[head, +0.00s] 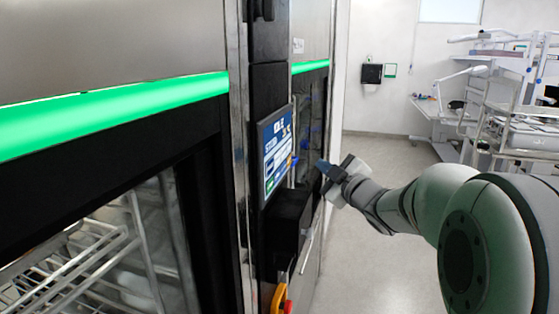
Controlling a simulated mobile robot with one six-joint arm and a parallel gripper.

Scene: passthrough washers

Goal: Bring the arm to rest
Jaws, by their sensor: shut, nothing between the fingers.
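My arm reaches in from the lower right of the head view. My gripper (326,168) is at its far end, pointing left toward the washer's control screen (276,150). The gripper is shut with nothing held. It appears close to the screen's right side; whether it touches anything there cannot be told. The screen is lit, with blue and white areas and text too small to read fully.
The washer (112,45) with a green light strip (115,108) fills the left; wire racks (100,255) show behind its glass. A yellow and red knob (280,300) sits below the screen. Open floor (375,220) lies beyond; a cart (515,130) and a desk stand at right.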

